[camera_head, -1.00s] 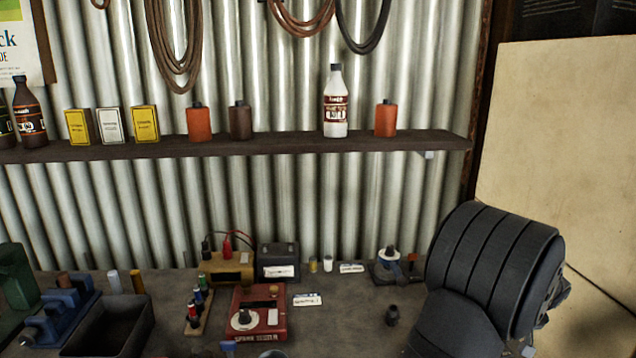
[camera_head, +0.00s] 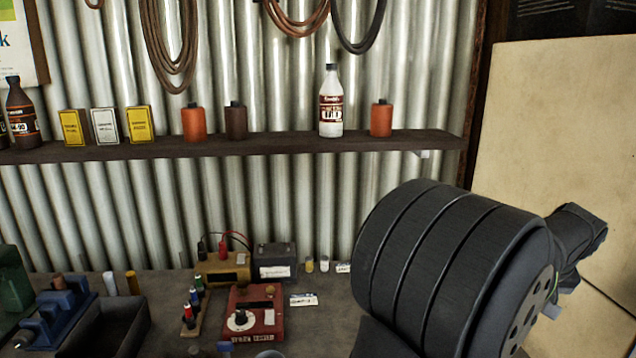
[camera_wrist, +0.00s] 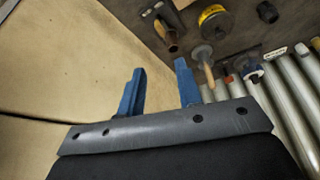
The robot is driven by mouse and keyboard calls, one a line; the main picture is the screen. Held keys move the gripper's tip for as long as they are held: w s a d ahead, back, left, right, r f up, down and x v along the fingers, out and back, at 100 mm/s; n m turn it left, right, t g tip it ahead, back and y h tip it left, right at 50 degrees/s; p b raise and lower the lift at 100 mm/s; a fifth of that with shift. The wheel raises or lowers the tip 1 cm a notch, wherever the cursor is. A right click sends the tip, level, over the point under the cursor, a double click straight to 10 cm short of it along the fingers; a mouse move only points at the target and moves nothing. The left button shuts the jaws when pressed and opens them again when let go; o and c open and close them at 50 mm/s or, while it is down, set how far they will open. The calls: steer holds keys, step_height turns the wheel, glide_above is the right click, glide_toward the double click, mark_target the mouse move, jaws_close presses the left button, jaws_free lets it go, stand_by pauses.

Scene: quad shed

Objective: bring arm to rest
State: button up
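My gripper (camera_wrist: 160,88) shows in the wrist view as two blue fingers standing apart with nothing between them. It is open and empty. Beyond the fingers lie a pale panel and part of the bench, at a distance. In the head view, the large dark ribbed part of my arm (camera_head: 450,265) fills the lower right and covers the right end of the bench. The fingers cannot be made out in the head view.
The bench holds a red tester box (camera_head: 255,312), a tan box (camera_head: 228,268), a dark tray (camera_head: 105,325) and a blue vise-like tool (camera_head: 62,315). A shelf (camera_head: 200,148) with bottles and boxes runs along the corrugated wall. A pale board (camera_head: 560,130) stands at right.

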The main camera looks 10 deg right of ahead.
step_height(320, 180, up, 6)
steer(key=w+m+g, duration=0.1)
steer(key=m, duration=0.2)
steer(key=shift+w+d, duration=0.2)
steer(key=shift+d, duration=0.15)
steer(key=shift+r, duration=0.1)
